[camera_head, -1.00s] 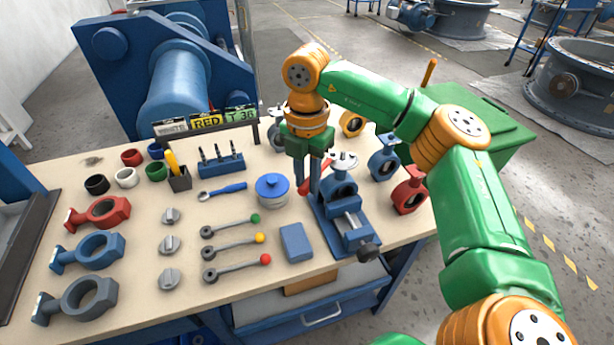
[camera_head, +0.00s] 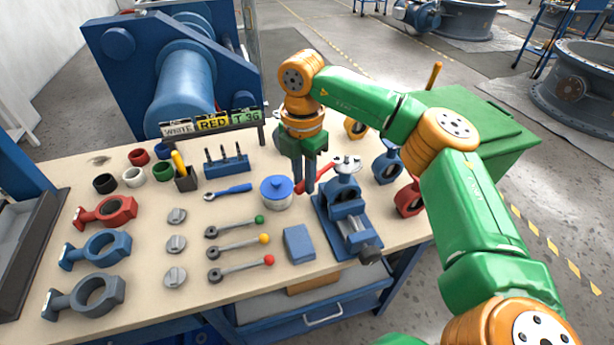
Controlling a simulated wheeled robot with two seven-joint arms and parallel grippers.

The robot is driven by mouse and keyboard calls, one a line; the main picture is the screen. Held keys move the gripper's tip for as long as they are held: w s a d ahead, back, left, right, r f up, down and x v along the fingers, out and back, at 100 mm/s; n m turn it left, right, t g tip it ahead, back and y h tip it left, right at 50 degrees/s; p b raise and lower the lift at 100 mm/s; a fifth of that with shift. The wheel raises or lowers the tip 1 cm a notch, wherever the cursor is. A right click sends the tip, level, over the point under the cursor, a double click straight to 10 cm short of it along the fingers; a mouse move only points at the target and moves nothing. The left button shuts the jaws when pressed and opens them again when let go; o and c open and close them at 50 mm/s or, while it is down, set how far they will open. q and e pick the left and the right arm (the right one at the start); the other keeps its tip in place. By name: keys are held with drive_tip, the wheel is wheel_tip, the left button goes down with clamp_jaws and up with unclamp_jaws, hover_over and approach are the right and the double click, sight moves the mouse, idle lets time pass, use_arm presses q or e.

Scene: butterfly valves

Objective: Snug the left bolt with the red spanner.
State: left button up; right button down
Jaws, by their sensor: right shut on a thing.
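The red spanner (camera_head: 321,176) shows as a slanting red strip, with its far end close to the top of the valve in the vise. My right gripper (camera_head: 303,186) points down and is shut on the spanner, left of the vise; its fingers hide part of the handle. The blue butterfly valve (camera_head: 345,189) stands upright in the blue vise (camera_head: 352,226). A pale flange with bolts (camera_head: 346,162) tops the valve. The left bolt is too small to make out, and I cannot tell whether the spanner is around it. My left gripper is out of view.
A blue lidded pot (camera_head: 277,191) stands just left of my gripper. A blue block (camera_head: 299,244) lies in front of it. More valves, blue (camera_head: 387,168) and red (camera_head: 409,199), stand right of the vise.

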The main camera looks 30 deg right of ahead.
drive_tip(key=shift+w, duration=0.2)
drive_tip(key=shift+m, duration=0.3)
drive_tip(key=shift+w+a+m+p, duration=0.1)
drive_tip(key=shift+w+m+p, duration=0.35)
drive_tip(key=shift+w+m, duration=0.05)
drive_tip(key=shift+r, duration=0.1)
